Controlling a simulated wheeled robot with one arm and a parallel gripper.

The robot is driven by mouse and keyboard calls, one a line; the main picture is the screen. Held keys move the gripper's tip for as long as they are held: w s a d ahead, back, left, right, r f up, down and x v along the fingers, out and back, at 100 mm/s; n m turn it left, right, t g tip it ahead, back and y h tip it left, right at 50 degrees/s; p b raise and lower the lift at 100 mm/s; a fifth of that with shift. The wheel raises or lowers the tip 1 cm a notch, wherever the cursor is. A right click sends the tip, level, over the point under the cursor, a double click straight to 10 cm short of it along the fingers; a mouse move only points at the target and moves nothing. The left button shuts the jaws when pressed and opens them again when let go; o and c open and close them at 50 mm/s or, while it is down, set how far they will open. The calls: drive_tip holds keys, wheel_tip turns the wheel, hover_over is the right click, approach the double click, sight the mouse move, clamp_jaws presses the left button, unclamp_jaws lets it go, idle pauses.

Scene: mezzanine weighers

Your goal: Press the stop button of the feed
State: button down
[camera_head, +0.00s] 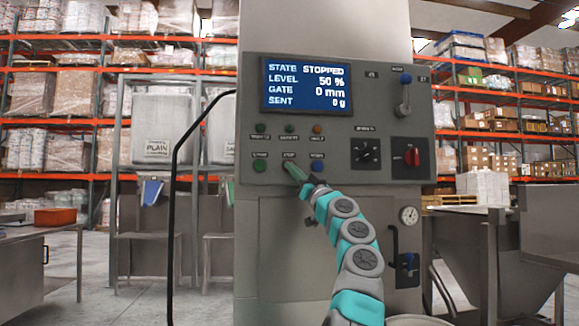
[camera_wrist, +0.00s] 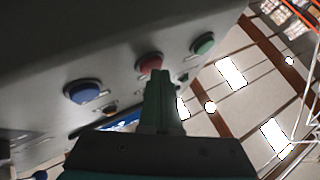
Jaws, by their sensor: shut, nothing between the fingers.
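The grey control panel (camera_head: 345,110) stands in the middle of the head view. Its screen (camera_head: 306,86) reads STATE STOPPED, LEVEL 50 %, GATE 0 mm, SENT 0 g. The red stop button (camera_wrist: 149,61) shows in the wrist view, between a blue button (camera_wrist: 83,91) and a green button (camera_wrist: 203,43). In the head view my gripper (camera_head: 293,170) covers the stop button below its label. In the wrist view the tips of my gripper (camera_wrist: 161,76) are shut and empty, overlapping the red button's lower edge. I cannot tell whether they touch it.
The green button (camera_head: 260,165) and blue button (camera_head: 317,165) flank the gripper closely. A row of small lamps (camera_head: 289,128) sits above.

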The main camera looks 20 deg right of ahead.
drive_tip(key=shift+f, duration=0.1)
idle(0.5)
drive_tip(key=shift+s+a+b, duration=0.3)
drive_tip(key=shift+s+b, duration=0.4)
drive_tip(key=shift+b, duration=0.3)
drive_tip(key=shift+s+a+b, duration=0.25)
drive_tip(key=shift+s+b, duration=0.55)
drive_tip(key=shift+b, duration=0.1)
drive_tip(key=shift+s+a+b, duration=0.2)
drive_tip(key=shift+s+b, duration=0.6)
drive_tip(key=shift+b, duration=0.1)
drive_tip(key=shift+s+a+b, duration=0.25)
drive_tip(key=shift+s+b, duration=0.55)
drive_tip(key=shift+b, duration=0.1)
